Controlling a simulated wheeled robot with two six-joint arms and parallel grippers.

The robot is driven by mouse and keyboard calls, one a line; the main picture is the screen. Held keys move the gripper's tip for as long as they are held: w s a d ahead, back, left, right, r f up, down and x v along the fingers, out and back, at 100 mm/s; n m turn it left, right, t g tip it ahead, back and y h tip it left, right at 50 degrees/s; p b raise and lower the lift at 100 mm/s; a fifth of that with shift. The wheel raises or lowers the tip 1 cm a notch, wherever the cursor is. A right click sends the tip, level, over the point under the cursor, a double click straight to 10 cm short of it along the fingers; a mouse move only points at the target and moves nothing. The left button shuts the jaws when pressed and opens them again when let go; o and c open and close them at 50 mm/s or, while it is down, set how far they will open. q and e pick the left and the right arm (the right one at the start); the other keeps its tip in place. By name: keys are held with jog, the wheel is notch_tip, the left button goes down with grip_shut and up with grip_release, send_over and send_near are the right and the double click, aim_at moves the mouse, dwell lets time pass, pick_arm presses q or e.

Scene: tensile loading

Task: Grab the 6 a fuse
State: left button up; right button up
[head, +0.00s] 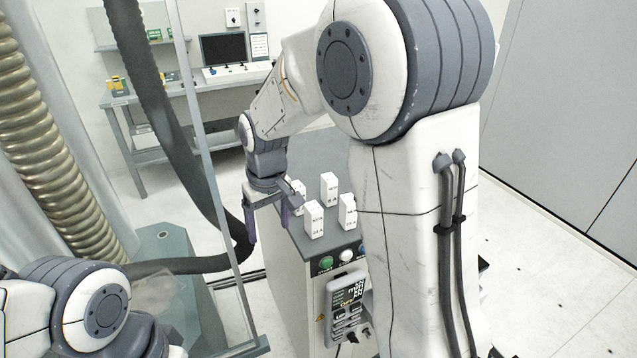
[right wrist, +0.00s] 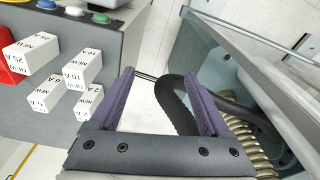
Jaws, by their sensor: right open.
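Several white fuse boxes stand upright on a grey cabinet top. The box at the back right, whose small label seems to read 6 A (head: 329,188), also shows in the right wrist view (right wrist: 47,94); I cannot read it surely. A 10 A box (head: 314,222) and a 25 A box (head: 347,211) stand in front. Another box (right wrist: 88,101), perhaps 2 A, is partly hidden behind my gripper in the head view. My right gripper (head: 271,222) is open and empty at the cabinet's left edge, pointing down. My left gripper is out of view.
The cabinet (head: 300,262) has buttons and a handheld display (head: 348,305) on its front. A red object (right wrist: 10,68) sits beside the 25 A box. A clear panel and a dark hose (head: 180,266) lie left of the gripper. A desk with a monitor (head: 222,49) stands behind.

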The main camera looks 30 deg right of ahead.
jog(key=w+d+r+m, duration=0.1)
jog(key=w+d+r, duration=0.1)
jog(key=w+d, duration=0.95)
jog(key=m+g+p, duration=0.1)
send_over(329, 177)
jog(key=shift+a+f, duration=0.4)
jog(key=shift+f, duration=0.15)
jog(key=shift+d+f, duration=0.1)
jog(key=shift+d, duration=0.25)
jog(key=shift+d+f, duration=0.15)
jog(key=shift+f, duration=0.2)
notch_tip(329, 177, down, 4)
jog(key=shift+f+p, duration=0.1)
jog(key=shift+p, duration=0.2)
notch_tip(329, 177, down, 5)
jog(key=p, duration=0.3)
jog(key=shift+f, duration=0.25)
grip_shut()
